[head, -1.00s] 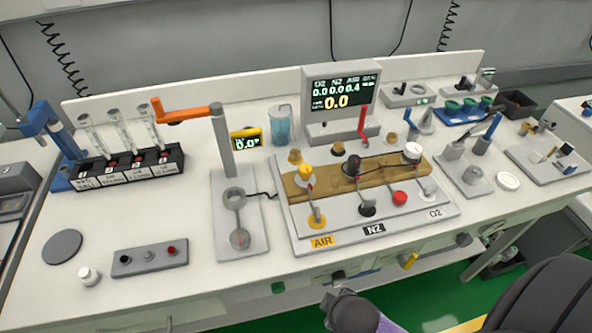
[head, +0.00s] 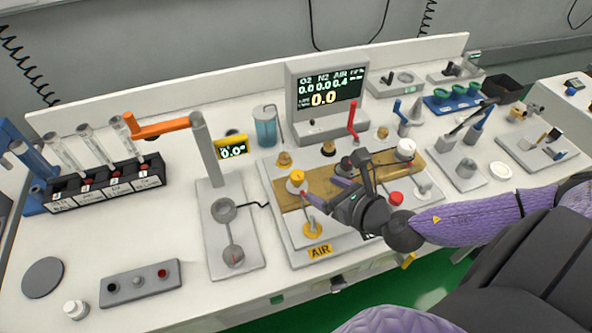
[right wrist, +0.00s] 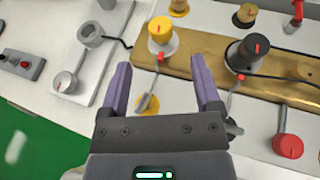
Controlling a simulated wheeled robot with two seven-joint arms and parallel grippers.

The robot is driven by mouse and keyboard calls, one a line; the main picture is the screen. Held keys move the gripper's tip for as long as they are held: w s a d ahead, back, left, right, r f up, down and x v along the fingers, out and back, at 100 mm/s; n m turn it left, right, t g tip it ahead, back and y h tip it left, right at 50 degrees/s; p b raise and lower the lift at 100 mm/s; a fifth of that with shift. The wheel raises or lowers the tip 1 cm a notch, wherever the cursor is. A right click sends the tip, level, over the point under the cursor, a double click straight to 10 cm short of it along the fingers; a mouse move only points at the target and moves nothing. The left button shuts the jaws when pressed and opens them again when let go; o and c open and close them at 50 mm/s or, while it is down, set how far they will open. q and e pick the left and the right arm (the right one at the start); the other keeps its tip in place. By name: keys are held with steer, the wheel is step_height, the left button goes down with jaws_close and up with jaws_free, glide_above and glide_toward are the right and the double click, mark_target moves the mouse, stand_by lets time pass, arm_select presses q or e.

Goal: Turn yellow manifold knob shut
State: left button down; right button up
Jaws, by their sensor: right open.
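Part of the manifold's middle is hidden behind my right gripper. My left gripper is not in view.
The black knob (right wrist: 253,49) stands right of the yellow one, and a red knob (head: 396,198) is at the front. A red lever (head: 352,119) rises behind the block.

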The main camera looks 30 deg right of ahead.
mark_target(298, 175)
steer(key=b+x, duration=0.1)
steer(key=x, duration=0.8)
steer(key=shift+w+a+f+b, duration=0.1)
steer(key=shift+w+f+b, duration=0.05)
steer(key=shift+w+b, duration=0.2)
jaws_close()
steer(key=m+h+p, duration=0.1)
steer(key=p, duration=0.2)
steer(key=shift+r+h, duration=0.3)
steer(key=shift+r, duration=0.1)
steer(key=shift+f+m+h+p, duration=0.15)
steer(key=shift+m+h+p, duration=0.2)
steer(key=shift+m+h, duration=0.05)
steer(key=shift+f, duration=0.25)
